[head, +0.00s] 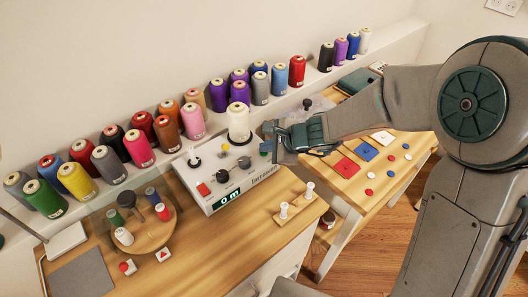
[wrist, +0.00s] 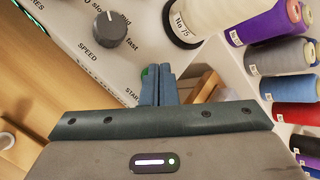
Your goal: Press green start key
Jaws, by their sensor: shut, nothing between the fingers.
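The green start key (head: 265,148) is at the right end of the white winder panel (head: 215,200), just below my fingers in the head view. In the wrist view a sliver of the green key (wrist: 145,72) shows beside my fingertips, next to a partly covered "START" label; the rest is hidden behind the fingers. My gripper (head: 268,130) is shut and empty, its two fingers together over that end of the panel. It also shows in the wrist view (wrist: 160,70). I cannot tell whether the fingertips touch the key.
A grey speed knob (wrist: 110,28), a red key (head: 203,189) and a white cone (head: 239,122) are on the panel. Several thread cones line the wall. A round wooden stand (head: 145,235) holds small spools at left. Another table (head: 395,185) with coloured pieces stands at right.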

